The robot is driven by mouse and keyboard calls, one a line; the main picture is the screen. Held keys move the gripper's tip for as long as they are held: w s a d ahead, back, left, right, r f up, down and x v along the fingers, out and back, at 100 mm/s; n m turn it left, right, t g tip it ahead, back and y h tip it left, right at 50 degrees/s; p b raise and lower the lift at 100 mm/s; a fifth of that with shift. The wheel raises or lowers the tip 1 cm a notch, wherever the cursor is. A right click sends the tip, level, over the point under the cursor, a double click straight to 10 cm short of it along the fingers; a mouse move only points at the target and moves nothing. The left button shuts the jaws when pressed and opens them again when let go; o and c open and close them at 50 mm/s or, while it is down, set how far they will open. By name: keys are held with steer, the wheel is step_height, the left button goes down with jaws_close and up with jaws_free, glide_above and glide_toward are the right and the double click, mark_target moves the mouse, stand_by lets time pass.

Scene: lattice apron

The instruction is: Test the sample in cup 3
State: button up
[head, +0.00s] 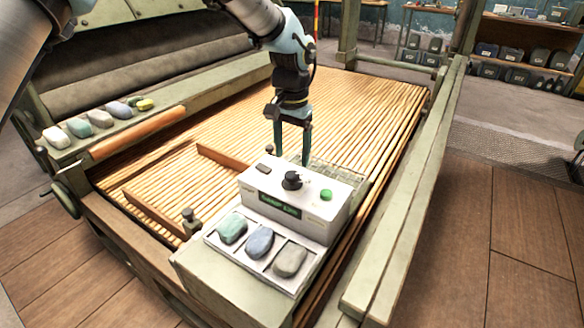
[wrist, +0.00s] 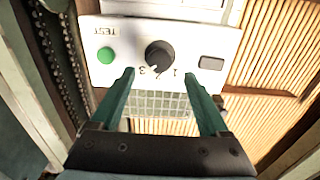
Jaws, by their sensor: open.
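The white tester box (head: 325,218) stands on the near right part of the slatted bed. Its top has a black knob (head: 291,180) and a green button (head: 326,195). In the wrist view the knob (wrist: 159,55) has the numerals 3 and 1 beside it, and TEST is printed by the green button (wrist: 106,55). A white tray (head: 213,243) in front holds a teal stone (head: 231,229), a blue stone (head: 260,242) and a grey stone (head: 290,261); cup numbers are not legible. My gripper (head: 291,158) is open and empty, pointing down near the knob, apart from it.
A metal grid (wrist: 160,103) lies beside the box. Several stones (head: 101,118) rest on the left ledge. Wooden strips (head: 153,212) lie on the bed, and green rails (head: 410,190) border the right side.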

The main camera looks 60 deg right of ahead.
mark_target(292, 174)
step_height(292, 174, up, 5)
steer(key=shift+r, duration=0.15)
stand_by(0.6)
steer(key=w+a+r+n, duration=0.2)
steer(key=w+a+n, duration=0.6)
steer(key=w+a, duration=1.8)
steer(key=s+a+n, duration=0.1)
steer(key=a+n, duration=0.2)
steer(key=a, duration=0.7)
steer(key=s+a+f+n+t, duration=0.1)
steer(key=s+a+n, duration=0.1)
steer(key=a, duration=0.9)
steer(key=s+a+n, duration=0.2)
steer(key=a+n, duration=0.2)
steer(key=a, duration=0.6)
steer(key=shift+a+f+t+p, duration=0.2)
steer(key=shift+f+t+p, duration=0.1)
steer(key=shift+p, duration=0.15)
